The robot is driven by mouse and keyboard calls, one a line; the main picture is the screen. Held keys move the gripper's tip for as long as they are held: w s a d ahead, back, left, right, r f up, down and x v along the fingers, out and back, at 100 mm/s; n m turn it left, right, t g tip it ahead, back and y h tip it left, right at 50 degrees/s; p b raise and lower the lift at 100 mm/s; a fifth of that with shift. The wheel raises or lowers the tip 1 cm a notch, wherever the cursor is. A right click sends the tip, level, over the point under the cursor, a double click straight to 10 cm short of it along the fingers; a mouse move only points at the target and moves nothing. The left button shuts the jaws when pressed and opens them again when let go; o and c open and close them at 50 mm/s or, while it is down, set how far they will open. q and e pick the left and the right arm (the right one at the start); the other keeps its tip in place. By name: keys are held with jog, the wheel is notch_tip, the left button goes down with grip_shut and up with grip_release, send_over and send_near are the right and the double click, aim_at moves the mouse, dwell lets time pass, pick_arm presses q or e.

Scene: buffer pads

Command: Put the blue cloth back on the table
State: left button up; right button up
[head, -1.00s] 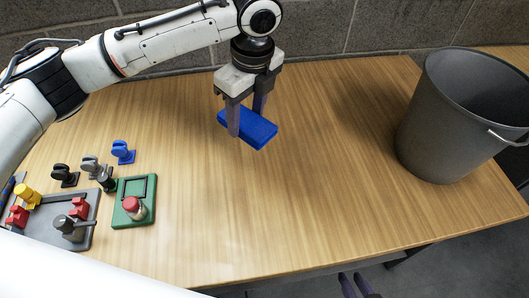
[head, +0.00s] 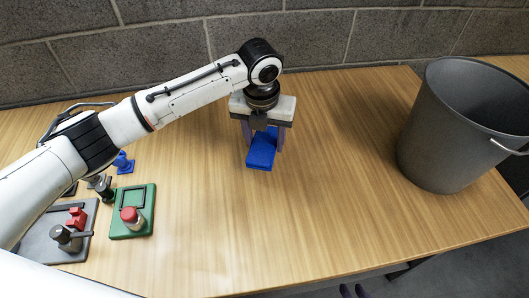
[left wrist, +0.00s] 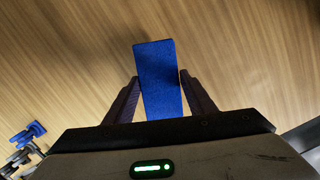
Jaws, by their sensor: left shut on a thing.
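The blue cloth (head: 261,155) is a flat, block-like blue pad over the middle of the wooden table (head: 330,190). My left gripper (head: 264,140) points down and is shut on it, one finger on each side. In the left wrist view the cloth (left wrist: 158,75) sits between the two fingers (left wrist: 158,100), its far end sticking out beyond them. The cloth is low over the tabletop; I cannot tell whether it touches. Only the dark fingertips of my right gripper (head: 354,291) show at the bottom edge of the head view, apart with nothing visible between them.
A large grey bin (head: 440,150) stands at the right. At the left are a green tray (head: 145,197) with a red-topped piece, a grey tray (head: 88,245) and small coloured pieces, partly behind my left arm. A block wall (head: 330,35) backs the table. The table's middle is clear.

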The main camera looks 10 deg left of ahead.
aim_at(265, 153)
pick_arm(q)
notch_tip(265, 153, down, 5)
dwell(0.4)
jog(key=o, duration=1)
jog(key=shift+f, duration=0.1)
jog(key=r, duration=0.4)
jog(key=s+r, duration=0.1)
jog(key=r, duration=0.7)
jog(key=shift+s+r, duration=0.1)
jog(key=shift+s, duration=0.3)
